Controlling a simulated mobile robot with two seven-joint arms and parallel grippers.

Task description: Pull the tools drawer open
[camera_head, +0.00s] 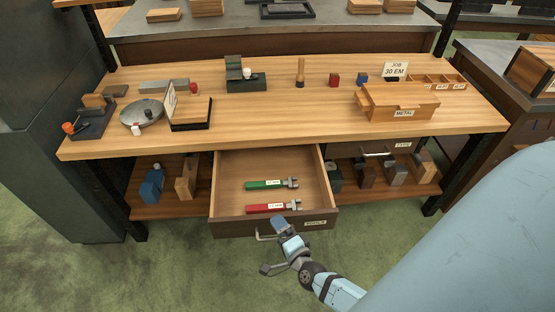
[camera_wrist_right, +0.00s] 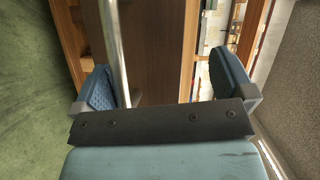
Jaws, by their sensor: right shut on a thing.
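The tools drawer (camera_head: 322,175) under the bench stands pulled out, its inside showing. A green-handled tool (camera_head: 265,185) and a red-handled tool (camera_head: 266,208) lie in it. Its front carries a label (camera_head: 315,223) and a metal bar handle (camera_head: 264,237). In the right wrist view the handle bar (camera_wrist_right: 113,40) runs beside the left-hand finger, between the two fingers (camera_wrist_right: 165,88), with the brown drawer front (camera_wrist_right: 155,50) behind. My left gripper is not in view.
The bench top (camera_head: 290,105) above holds a wooden box labelled METAL (camera_head: 400,103), a round plate (camera_head: 141,112) and small blocks. The lower shelf (camera_head: 350,197) holds several blocks on both sides of the drawer. The green floor (camera_head: 180,270) in front is clear.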

